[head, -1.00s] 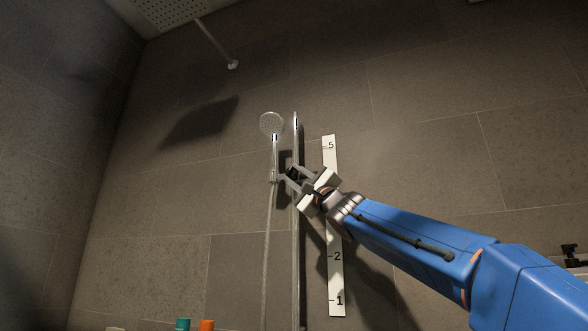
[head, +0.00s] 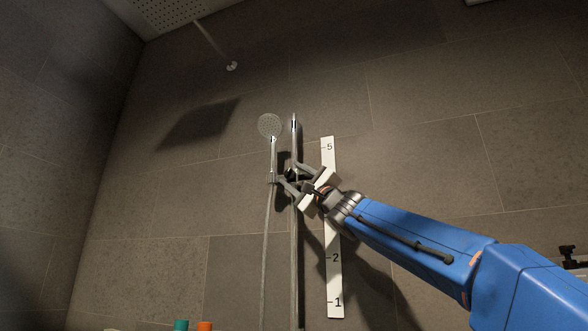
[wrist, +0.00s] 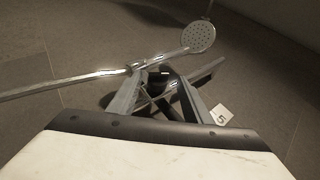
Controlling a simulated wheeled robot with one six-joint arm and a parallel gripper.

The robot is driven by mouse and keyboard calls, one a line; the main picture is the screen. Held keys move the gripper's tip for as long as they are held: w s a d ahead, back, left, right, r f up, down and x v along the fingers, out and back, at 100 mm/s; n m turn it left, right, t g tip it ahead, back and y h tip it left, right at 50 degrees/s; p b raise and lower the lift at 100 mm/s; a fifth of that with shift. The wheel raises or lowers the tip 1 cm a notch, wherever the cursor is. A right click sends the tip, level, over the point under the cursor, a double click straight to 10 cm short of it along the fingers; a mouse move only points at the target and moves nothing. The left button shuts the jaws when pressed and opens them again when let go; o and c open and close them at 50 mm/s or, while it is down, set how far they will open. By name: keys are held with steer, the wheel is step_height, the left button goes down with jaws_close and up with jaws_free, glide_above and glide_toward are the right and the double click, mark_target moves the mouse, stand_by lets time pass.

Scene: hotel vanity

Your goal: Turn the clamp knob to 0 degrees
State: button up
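The dark clamp knob (head: 291,174) sits on the slider of the vertical shower rail (head: 295,235), beside the hand shower (head: 269,126). My gripper (head: 287,173) reaches up to it from the lower right. In the wrist view the gripper's two fingers (wrist: 160,82) stand apart on either side of the dark knob (wrist: 163,78). The fingers look open around it; contact is not clear. The knob's angle mark is hidden. The hand shower also shows in the wrist view (wrist: 199,37), held by the slider.
A white numbered scale strip (head: 333,230) is on the wall right of the rail, close behind my gripper. The shower hose (head: 265,250) hangs left of the rail. Teal (head: 181,325) and orange (head: 205,326) caps show at the bottom edge.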

steer(key=shift+f, duration=0.1)
steer(key=v, duration=1.7)
steer(key=shift+s+d, duration=0.2)
steer(key=shift+s, duration=0.05)
